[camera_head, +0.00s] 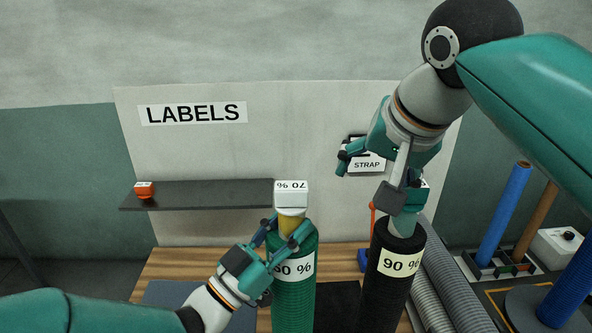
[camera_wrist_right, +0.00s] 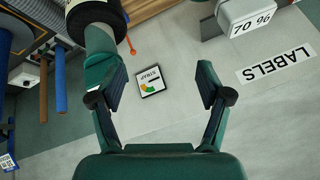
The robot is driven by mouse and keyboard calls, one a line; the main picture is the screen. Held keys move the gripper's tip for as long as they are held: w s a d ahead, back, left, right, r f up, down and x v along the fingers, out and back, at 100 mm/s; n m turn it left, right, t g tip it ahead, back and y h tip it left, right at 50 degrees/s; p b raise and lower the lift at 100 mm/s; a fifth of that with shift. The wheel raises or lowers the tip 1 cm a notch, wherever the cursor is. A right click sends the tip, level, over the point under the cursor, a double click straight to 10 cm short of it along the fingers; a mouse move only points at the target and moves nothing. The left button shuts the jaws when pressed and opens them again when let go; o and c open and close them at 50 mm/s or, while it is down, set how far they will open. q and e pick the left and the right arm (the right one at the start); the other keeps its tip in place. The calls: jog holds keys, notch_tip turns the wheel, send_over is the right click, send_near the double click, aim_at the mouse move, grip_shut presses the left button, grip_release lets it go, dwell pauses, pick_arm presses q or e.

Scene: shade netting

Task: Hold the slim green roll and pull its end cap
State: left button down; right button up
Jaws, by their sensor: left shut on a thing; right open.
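My right gripper (camera_head: 370,180) is open and empty, up and to the right of the cap. Its open fingers (camera_wrist_right: 161,82) show in the wrist view, apart from the cap.
A black roll (camera_head: 388,288) labelled 90 % stands right of the green roll, close to one right finger. A dark shelf (camera_head: 215,194) with a small orange object (camera_head: 145,190) is at left. A STRAP sign (camera_head: 367,163) is behind. Blue rolls (camera_head: 506,212) stand at right.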

aim_at(291, 190)
jog(key=s+a+r+n+t+h, duration=0.1)
jog(key=a+n, duration=0.1)
jog(key=a, duration=0.4)
jog(key=s+a+r+n+t, duration=0.1)
jog(key=s+a+n, duration=0.1)
jog(key=a, duration=0.3)
jog(key=shift+x, duration=4.35)
jog(key=shift+a, duration=0.2)
grip_shut()
